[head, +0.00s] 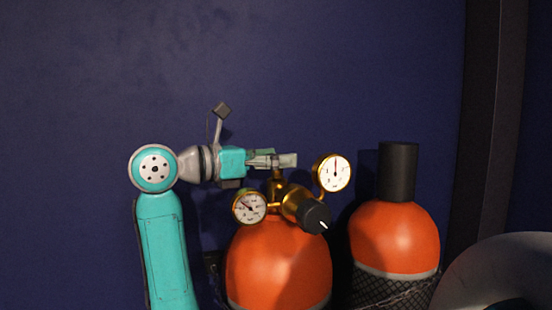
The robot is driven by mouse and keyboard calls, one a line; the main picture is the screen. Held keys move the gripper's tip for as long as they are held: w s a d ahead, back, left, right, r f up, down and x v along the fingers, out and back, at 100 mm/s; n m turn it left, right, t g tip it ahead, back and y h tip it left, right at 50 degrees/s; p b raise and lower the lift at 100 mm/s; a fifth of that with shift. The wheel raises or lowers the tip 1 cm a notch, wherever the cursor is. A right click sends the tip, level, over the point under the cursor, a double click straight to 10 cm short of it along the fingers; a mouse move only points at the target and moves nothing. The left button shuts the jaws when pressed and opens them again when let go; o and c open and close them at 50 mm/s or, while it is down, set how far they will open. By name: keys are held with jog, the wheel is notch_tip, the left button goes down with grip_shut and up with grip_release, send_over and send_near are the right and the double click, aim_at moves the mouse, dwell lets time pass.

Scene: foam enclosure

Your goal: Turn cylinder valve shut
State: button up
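An orange gas cylinder (278,262) stands upright at the lower middle of the head view. On its top sits a brass regulator (292,200) with a black knob (314,217) and two round white gauges, one at the left (249,208) and one at the upper right (333,172). The brass valve stem (278,183) rises behind the regulator. My gripper (288,160) reaches in from the left, level, with its fingers at the top of the valve stem. The fingers hide the valve's handwheel, if one is there. I cannot tell whether they touch it or how far apart they are.
A second orange cylinder (395,238) with a black cap (398,171) and dark netting stands close to the right. A grey rounded object (495,280) fills the lower right corner. The dark blue wall (330,70) is behind. Space above the cylinders is clear.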

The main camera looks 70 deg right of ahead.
jog(key=v, duration=1.2)
dwell(0.6)
